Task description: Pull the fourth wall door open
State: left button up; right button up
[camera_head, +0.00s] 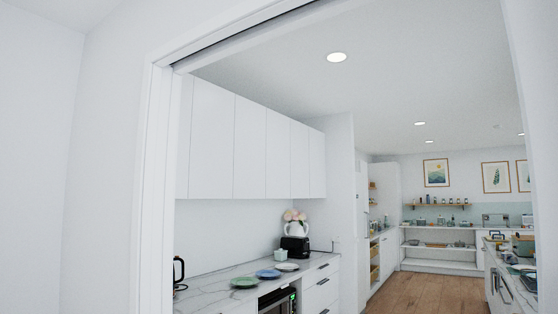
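A row of several flat white wall doors (250,146) hangs above the counter, seen through a doorway in the head view. All of them look shut, with thin seams between them and no handles that I can make out. The door frame partly hides the near left end of the row, so I cannot tell for sure which door is the fourth. Counting from the leftmost visible strip, the fourth wall door (278,153) is near the middle of the row. Neither of my grippers is in view.
The white door frame (156,190) stands between me and the pantry. Below the wall doors, a marble counter (215,297) holds plates (268,273), a black kettle (178,270) and a black appliance (295,246). The wooden floor (432,286) is open farther back. Another counter (508,275) stands right.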

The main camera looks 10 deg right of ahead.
aim_at(277, 180)
jog(key=i+l+z, duration=0.2)
jog(key=i, duration=0.25)
jog(key=i+z, duration=0.2)
jog(key=i, duration=0.2)
jog(key=i+z, duration=0.15)
jog(key=i, duration=2.45)
